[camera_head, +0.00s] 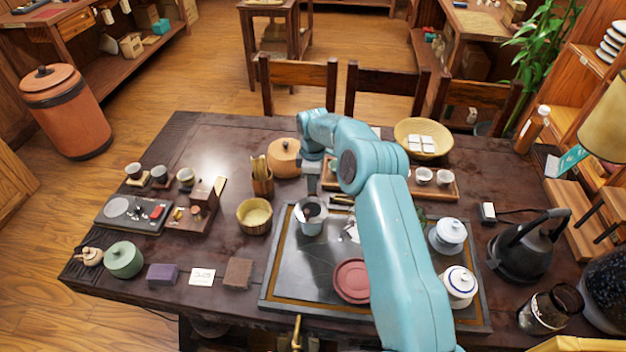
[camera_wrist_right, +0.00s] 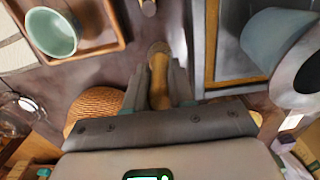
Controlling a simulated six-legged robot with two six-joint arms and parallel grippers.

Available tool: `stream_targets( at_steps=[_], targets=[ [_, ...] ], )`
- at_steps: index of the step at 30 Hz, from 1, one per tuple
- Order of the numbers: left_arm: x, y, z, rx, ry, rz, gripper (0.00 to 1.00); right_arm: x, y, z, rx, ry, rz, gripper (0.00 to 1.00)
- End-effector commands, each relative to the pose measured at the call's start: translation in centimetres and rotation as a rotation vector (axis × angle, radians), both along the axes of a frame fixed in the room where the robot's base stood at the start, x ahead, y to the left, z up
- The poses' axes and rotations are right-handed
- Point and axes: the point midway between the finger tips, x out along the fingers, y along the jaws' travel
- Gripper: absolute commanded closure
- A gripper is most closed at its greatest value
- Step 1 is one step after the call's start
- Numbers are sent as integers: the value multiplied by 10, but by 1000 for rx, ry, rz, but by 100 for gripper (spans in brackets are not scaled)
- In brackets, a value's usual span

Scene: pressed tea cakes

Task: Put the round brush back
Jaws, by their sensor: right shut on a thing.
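My right gripper (camera_head: 312,187) is over the table beside the back left corner of the tea tray (camera_head: 275,283), with its arm coming in from the lower right. In the right wrist view its two fingers (camera_wrist_right: 162,82) are shut on a slim brown wooden thing (camera_wrist_right: 158,75), most likely the round brush. In the head view I cannot make out the held brush. A bamboo tool holder (camera_head: 262,182) with several upright tools stands to the left of the gripper. My left gripper is not in view.
A pale blue vessel (camera_head: 310,228) stands on the tray just in front of the gripper. A round woven box (camera_head: 285,160) is behind left. A wooden tray (camera_wrist_right: 105,45) with a green cup (camera_wrist_right: 52,33) is close by. A woven bowl (camera_head: 254,217) stands to the left.

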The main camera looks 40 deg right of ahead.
Motion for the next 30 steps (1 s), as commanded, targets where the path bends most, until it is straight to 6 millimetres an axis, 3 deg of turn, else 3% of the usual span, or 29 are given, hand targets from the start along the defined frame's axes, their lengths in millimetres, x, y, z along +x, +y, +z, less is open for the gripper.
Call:
stream_targets(
  at_steps=[5,6,8,20,30],
  targets=[
    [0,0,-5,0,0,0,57,0,0,-5,0,0,0,100],
    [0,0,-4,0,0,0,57,0,0,-4,0,0,0,70],
    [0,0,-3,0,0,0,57,0,0,-3,0,0,0,51],
    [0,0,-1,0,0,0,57,1,0,5,-1,-2,0,51],
    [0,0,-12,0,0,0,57,1,0,80,-1,-6,0,51]
  ],
)
